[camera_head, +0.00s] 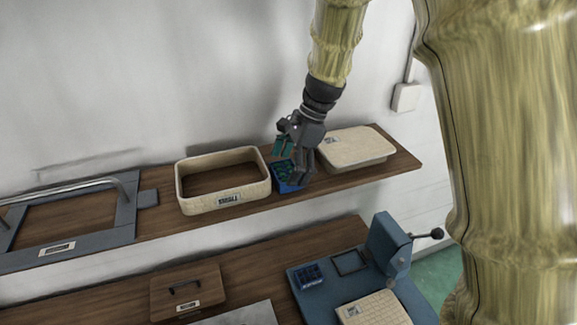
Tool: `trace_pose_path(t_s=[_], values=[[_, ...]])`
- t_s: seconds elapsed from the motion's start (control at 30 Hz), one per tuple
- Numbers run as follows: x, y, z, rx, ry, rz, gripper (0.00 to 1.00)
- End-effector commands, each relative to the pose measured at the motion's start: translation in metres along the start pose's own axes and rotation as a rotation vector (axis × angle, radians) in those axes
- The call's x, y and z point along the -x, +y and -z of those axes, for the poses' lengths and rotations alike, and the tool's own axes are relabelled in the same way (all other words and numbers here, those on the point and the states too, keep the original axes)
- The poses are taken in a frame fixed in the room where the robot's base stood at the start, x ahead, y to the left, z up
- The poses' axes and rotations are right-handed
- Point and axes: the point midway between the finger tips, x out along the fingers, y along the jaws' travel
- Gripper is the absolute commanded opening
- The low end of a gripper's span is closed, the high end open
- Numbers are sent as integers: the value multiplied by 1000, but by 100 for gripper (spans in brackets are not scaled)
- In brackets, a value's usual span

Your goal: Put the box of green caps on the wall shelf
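A small blue box with green caps (283,178) sits on the wooden wall shelf (400,165), between an open cream bin and a closed cream box. My gripper (293,166) is right above and at the right side of this box, pointing down. Its two fingers are spread apart, with a teal pad showing on the left one. The right finger hides the box's right edge. I cannot tell whether a finger touches the box.
The open cream bin (227,199) is close on the left, and the lidded cream box (352,147) close on the right. Below, a blue lever device (390,248) and a small blue box (309,276) stand on the bench. A grey frame (125,215) is at left.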

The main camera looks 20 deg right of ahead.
Motion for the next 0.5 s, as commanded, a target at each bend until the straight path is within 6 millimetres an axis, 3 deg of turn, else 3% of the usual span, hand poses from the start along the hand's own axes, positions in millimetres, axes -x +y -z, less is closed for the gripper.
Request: trace_pose_path(t_s=[0.27, 0.5], values=[[1, 0, 0, 0, 0, 0, 100], [18, -1, 0, 0, -1, 3, 100]])
